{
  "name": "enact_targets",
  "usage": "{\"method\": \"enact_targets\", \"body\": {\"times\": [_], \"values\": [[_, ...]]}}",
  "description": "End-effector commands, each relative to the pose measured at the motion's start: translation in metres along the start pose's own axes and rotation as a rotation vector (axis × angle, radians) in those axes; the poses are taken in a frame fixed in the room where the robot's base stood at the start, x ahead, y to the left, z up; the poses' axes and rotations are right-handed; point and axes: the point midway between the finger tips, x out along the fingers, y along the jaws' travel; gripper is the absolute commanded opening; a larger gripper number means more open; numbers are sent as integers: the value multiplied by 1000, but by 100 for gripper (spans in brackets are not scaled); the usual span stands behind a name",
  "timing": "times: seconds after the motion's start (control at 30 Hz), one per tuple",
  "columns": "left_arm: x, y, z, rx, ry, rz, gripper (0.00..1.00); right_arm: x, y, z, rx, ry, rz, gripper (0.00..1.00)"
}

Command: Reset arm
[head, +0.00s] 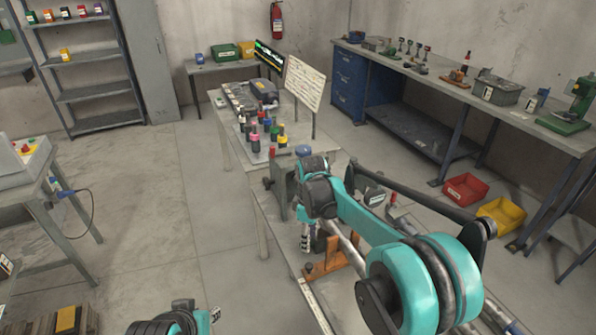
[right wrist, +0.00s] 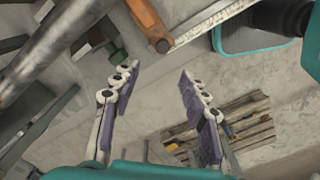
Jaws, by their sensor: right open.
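My right arm reaches in from the lower right of the head view. Its gripper (head: 306,238) hangs down beside the long metal bench, partly hidden by the arm's own wrist. In the right wrist view the gripper (right wrist: 155,78) has its two fingers wide apart, with nothing between them. A metal pipe (right wrist: 60,45) and an orange bracket (right wrist: 147,20) lie beyond the fingers. The orange bracket also shows in the head view (head: 350,250).
The bench (head: 262,205) carries colored-cap bottles (head: 268,135) and a white board (head: 305,83). A red bin (head: 465,189) and a yellow bin (head: 501,216) stand on the floor at right. A wooden pallet (right wrist: 245,120) lies below the right gripper. The floor left of the bench is open.

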Motion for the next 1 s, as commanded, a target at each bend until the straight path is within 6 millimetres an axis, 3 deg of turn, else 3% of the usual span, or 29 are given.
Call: {"method": "enact_targets", "body": {"times": [0.23,0.6,0.8,1.0], "values": [[0,0,0,0,0,0,30,-18,-9,15,74,24,32,44],[0,0,0,0,0,0,30,-75,-68,89,453,173,180,44],[0,0,0,0,0,0,30,-85,-106,128,661,276,248,44],[0,0,0,0,0,0,30,-78,-143,163,862,392,303,44]]}}
